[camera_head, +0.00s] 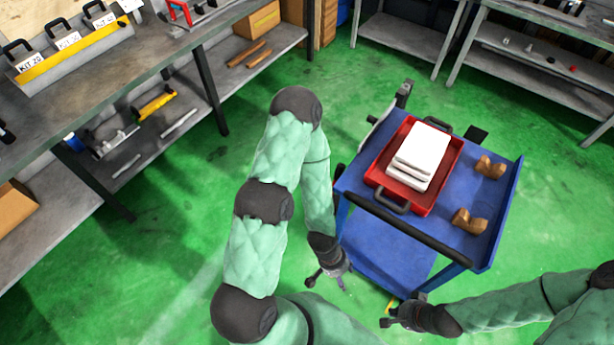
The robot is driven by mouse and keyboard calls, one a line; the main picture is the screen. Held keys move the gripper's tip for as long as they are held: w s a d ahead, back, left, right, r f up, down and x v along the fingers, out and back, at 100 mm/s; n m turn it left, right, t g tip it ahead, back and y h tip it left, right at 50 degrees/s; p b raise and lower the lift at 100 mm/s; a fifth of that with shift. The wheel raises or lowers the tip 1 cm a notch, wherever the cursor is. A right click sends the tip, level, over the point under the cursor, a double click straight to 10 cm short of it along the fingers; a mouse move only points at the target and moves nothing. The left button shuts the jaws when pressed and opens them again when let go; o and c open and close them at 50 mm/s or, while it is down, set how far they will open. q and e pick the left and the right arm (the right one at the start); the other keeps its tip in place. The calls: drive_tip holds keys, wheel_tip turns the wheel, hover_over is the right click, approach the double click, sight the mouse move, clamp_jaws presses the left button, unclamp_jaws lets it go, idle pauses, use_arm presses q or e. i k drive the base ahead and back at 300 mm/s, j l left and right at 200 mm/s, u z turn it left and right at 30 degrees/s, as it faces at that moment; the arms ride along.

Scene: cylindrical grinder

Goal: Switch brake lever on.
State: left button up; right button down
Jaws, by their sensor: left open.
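A blue cart (497,218) with a dark push handle (408,226) stands right of centre. I cannot clearly make out a brake lever. A small yellow-orange piece (390,304) shows low by the cart's near side, partly hidden by my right gripper; I cannot tell what it is. My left gripper (327,281) is open and empty, low beside the cart's near left corner. My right gripper (398,312) is near the cart's near bottom edge, close to the yellow-orange piece. I cannot tell whether its fingers are apart. The cart's wheels are mostly hidden.
A red tray (451,166) with stacked white blocks (426,146) and two brown parts (470,221) are on the cart's top. A workbench (150,55) with kit boxes runs along the left. Grey shelves (405,36) stand at the back. Green floor (180,240) is free at left.

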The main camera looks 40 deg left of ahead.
sight(340, 168)
drive_tip(key=u, duration=0.95)
drive_tip(key=j, duration=0.35)
drive_tip(key=i+j, duration=0.35)
drive_tip(key=i+j+u, duration=0.15)
drive_tip(key=i+j, duration=0.2)
drive_tip(key=i, duration=0.2)
